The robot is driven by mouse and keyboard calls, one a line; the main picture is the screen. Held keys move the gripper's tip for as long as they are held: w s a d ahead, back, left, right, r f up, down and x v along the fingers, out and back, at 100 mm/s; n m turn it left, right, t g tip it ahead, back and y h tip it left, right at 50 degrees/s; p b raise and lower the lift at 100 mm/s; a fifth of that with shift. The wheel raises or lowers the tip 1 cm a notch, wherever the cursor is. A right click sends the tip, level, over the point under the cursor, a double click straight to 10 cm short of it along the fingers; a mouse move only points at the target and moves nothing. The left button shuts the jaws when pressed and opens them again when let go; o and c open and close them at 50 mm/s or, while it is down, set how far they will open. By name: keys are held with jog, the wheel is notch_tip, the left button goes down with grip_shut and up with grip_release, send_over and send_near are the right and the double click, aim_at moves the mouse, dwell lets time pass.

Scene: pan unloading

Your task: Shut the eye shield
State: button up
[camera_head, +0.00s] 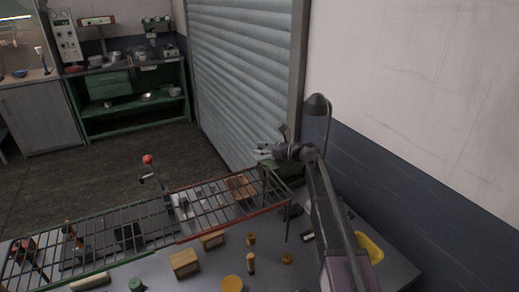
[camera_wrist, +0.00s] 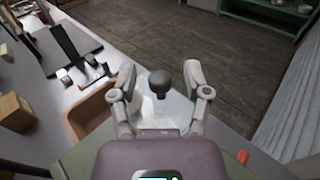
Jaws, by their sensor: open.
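The eye shield (camera_wrist: 172,112) shows in the wrist view as a clear, pale pane between and beyond my fingers. A dark round knob (camera_wrist: 160,82) stands in the gap between the fingertips; how it joins the pane is hard to tell. My gripper (camera_wrist: 159,70) is open, with one finger on each side of the knob and no clear contact. In the head view my gripper (camera_head: 263,149) is above a green machine (camera_head: 286,172) at the bench's far edge. The shield cannot be made out there. The machine's green body (camera_wrist: 72,160) and a red button (camera_wrist: 243,157) also show in the wrist view.
A desk lamp (camera_head: 318,104) stands close to my arm. A wire rack (camera_head: 110,224) spans the bench (camera_head: 399,276). Wooden blocks (camera_head: 185,263) and a yellow tray (camera_head: 369,247) are on the bench. A roller shutter (camera_head: 240,75) rises behind. The floor beyond is clear.

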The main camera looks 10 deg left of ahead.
jog(key=shift+s+n+y+b, duration=0.1)
jog(key=shift+n+y+b, duration=0.2)
jog(key=shift+b, duration=0.15)
jog(key=shift+d+r, duration=0.15)
jog(key=shift+d, duration=0.15)
jog(key=s+d, duration=0.2)
jog(key=d, duration=1.1)
jog(key=shift+s, duration=0.35)
